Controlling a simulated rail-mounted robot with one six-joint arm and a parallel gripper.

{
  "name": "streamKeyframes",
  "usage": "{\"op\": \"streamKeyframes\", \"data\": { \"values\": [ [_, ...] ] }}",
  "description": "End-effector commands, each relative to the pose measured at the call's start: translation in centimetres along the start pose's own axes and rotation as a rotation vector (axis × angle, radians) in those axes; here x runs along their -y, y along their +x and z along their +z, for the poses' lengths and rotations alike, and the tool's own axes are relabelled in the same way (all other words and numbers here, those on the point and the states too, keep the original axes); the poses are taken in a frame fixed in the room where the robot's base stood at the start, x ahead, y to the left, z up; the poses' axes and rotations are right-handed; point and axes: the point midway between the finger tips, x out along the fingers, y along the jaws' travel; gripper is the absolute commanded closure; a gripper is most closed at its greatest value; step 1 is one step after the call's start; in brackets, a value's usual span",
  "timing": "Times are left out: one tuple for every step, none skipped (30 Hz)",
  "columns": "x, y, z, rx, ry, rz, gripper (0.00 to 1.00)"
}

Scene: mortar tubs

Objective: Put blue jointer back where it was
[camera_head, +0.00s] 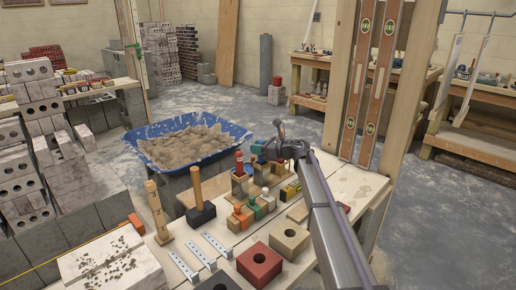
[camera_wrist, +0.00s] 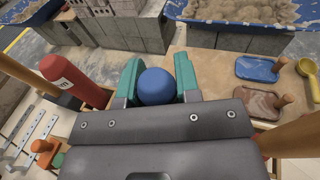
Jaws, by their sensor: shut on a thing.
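The blue jointer shows in the wrist view as a round blue end (camera_wrist: 157,88) between the teal fingers of my gripper (camera_wrist: 158,70), which is shut on it. The rest of the jointer is hidden by the gripper. In the head view my gripper (camera_head: 261,150) is above the far part of the bench, over wooden holders; I cannot make out the blue jointer there. A red-handled tool (camera_wrist: 70,80) stands upright just left of the gripper in the wrist view. It seems to be the red-topped one (camera_head: 239,163) in a wooden block in the head view.
A blue tub of mortar (camera_head: 195,147) stands behind the bench. Small colour-topped tools in wooden blocks (camera_head: 240,217), a hammer (camera_head: 200,203), metal strips (camera_head: 215,245) and pierced blocks (camera_head: 260,264) crowd the bench. Floats (camera_wrist: 258,70) and a yellow scoop (camera_wrist: 307,69) lie right of the gripper.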

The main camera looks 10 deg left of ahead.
Motion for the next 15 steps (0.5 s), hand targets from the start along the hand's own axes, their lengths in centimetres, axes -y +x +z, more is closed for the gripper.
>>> {"op": "streamKeyframes", "data": {
  "values": [
    [0.0, 0.02, -0.12, 0.0, 0.0, 0.0, 1.0],
    [0.0, 0.02, -0.16, 0.0, 0.0, 0.0, 1.0],
    [0.0, 0.02, -0.09, 0.0, 0.0, 0.0, 0.67],
    [0.0, 0.01, -0.08, 0.0, 0.0, 0.0, 0.64],
    [0.0, 0.01, -0.08, 0.0, 0.0, 0.0, 0.61],
    [0.0, 0.01, -0.08, 0.0, 0.0, 0.0, 0.57],
    [0.0, 0.01, -0.08, 0.0, 0.0, 0.0, 0.54],
    [0.0, 0.01, -0.08, 0.0, 0.0, 0.0, 0.51],
    [0.0, 0.01, -0.08, 0.0, 0.0, 0.0, 0.48],
    [0.0, 0.02, -0.08, 0.0, 0.0, 0.0, 0.45],
    [0.0, 0.01, -0.08, 0.0, 0.0, 0.0, 0.42],
    [0.0, 0.01, -0.08, 0.0, 0.0, 0.0, 0.4],
    [0.0, 0.01, -0.08, 0.0, 0.0, 0.0, 0.4],
    [0.0, 0.01, -0.08, 0.0, 0.0, 0.0, 0.4],
    [0.0, 0.01, -0.08, 0.0, 0.0, 0.0, 0.4]
  ]
}}
